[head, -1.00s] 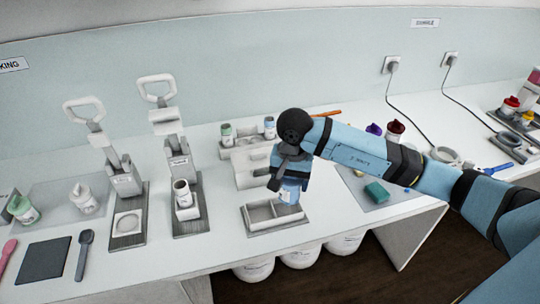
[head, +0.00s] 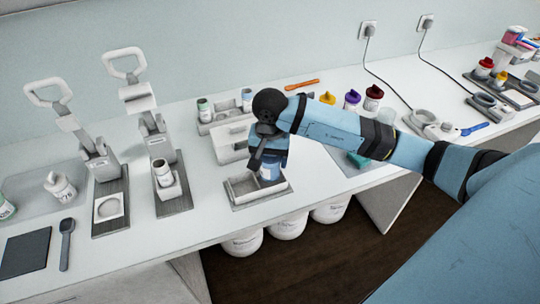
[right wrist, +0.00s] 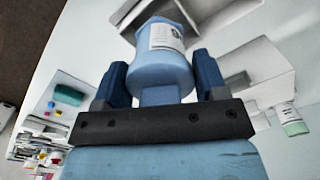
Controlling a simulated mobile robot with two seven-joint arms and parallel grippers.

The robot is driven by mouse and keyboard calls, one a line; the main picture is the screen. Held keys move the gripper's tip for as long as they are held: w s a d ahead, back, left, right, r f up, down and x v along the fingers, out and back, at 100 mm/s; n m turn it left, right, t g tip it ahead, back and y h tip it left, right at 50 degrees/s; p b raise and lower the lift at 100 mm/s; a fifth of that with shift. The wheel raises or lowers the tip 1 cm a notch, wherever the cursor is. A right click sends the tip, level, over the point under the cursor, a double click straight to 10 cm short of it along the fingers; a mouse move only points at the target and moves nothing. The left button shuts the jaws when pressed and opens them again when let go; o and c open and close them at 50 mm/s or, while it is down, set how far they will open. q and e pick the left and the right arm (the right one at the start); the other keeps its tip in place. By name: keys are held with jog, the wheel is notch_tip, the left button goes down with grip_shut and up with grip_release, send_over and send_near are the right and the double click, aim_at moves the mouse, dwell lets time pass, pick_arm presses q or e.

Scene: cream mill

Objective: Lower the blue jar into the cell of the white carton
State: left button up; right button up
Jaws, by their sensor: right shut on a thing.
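The blue jar (head: 269,172) has a white label and is upright over the right part of the white carton (head: 243,196). The carton is a low open box with a divider; its left cell looks empty. My right gripper (head: 268,158) is shut on the jar from above. In the right wrist view the jar (right wrist: 162,68) sits between the two blue fingers (right wrist: 162,82). Whether the jar's base is inside the right cell or just above it I cannot tell. My left gripper is not in view.
A teal block (head: 358,160) lies right. The table's front edge is close to the carton.

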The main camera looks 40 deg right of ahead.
jog(key=shift+f, duration=0.1)
jog(key=shift+b, duration=0.4)
dwell(0.3)
jog(key=shift+f+b, duration=0.15)
jog(key=shift+b, duration=0.15)
dwell(0.3)
jog(key=shift+f+b, duration=0.15)
jog(key=shift+b, duration=0.15)
jog(key=shift+f+b, duration=0.8)
jog(key=shift+b, duration=0.05)
jog(key=shift+f+b, duration=0.25)
jog(key=shift+b, duration=0.05)
dwell(0.3)
